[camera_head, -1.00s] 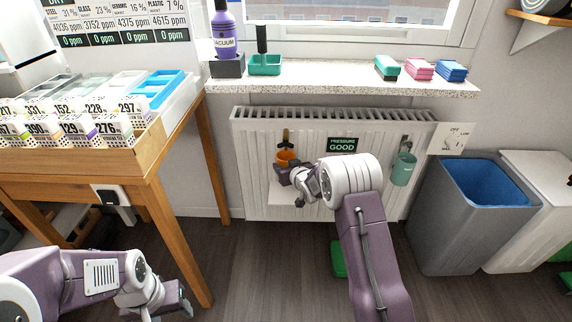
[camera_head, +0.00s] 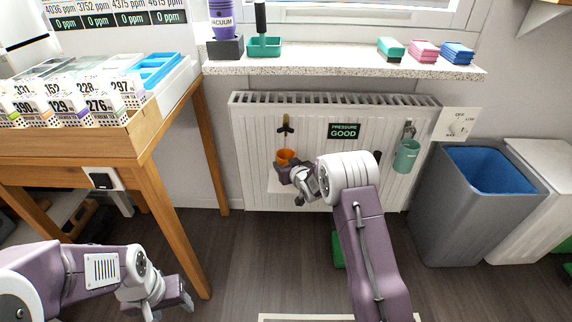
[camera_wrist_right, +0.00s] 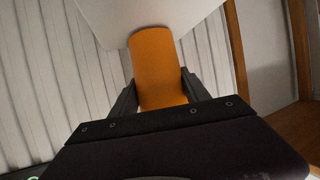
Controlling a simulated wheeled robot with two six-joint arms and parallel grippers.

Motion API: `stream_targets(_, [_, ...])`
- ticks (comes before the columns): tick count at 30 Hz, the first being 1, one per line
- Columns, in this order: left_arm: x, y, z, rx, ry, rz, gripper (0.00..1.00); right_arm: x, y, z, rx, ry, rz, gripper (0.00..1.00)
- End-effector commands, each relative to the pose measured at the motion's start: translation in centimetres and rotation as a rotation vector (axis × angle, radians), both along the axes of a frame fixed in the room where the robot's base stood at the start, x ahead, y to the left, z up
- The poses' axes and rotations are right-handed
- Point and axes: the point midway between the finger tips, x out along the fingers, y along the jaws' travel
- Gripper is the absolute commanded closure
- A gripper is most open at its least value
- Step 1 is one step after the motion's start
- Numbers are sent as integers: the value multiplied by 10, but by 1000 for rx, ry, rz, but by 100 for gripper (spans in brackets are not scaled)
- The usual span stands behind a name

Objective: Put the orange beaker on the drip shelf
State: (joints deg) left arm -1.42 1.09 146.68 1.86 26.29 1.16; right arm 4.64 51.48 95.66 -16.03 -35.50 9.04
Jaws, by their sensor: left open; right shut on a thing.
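The orange beaker (camera_head: 285,156) is in front of the white radiator, below a yellow-and-black tap-like fitting (camera_head: 286,126). My right gripper (camera_head: 285,171) is shut on the beaker and partly hides it. In the right wrist view the beaker (camera_wrist_right: 160,65) sits between the two fingers. The white drip shelf (camera_head: 276,187) shows just below the beaker in the head view, mostly hidden by my gripper. A white plate, seemingly the shelf (camera_wrist_right: 150,12), meets the beaker's far end in the wrist view; I cannot tell whether they touch. My left gripper (camera_head: 188,301) is open and empty, low at the left.
A teal cup (camera_head: 407,156) hangs on the radiator (camera_head: 240,150) at the right. A grey bin (camera_head: 465,215) with a blue liner stands right of it. A wooden table (camera_head: 150,145) with trays is at the left. A speckled sill (camera_head: 340,69) runs above the radiator.

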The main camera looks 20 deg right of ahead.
Motion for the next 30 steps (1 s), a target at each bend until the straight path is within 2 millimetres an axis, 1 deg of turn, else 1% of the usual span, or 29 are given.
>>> stream_targets(5, [0,0,-3,0,0,0,42,0,0,-4,0,-1,0,86])
stream_targets(6, [0,0,-2,0,0,0,42,0,0,-3,0,-1,0,35])
stream_targets(7, [0,0,-2,0,0,0,42,0,0,-3,0,-1,0,26])
stream_targets(8, [0,0,-2,0,0,0,42,0,0,-3,0,-1,0,20])
stream_targets(20, [0,0,0,0,0,0,42,0,0,-2,0,0,0,20])
stream_targets(26, [0,0,10,0,0,0,42,0,0,10,0,0,0,20])
stream_targets(30, [0,0,22,0,0,0,42,0,0,23,0,-1,0,20])
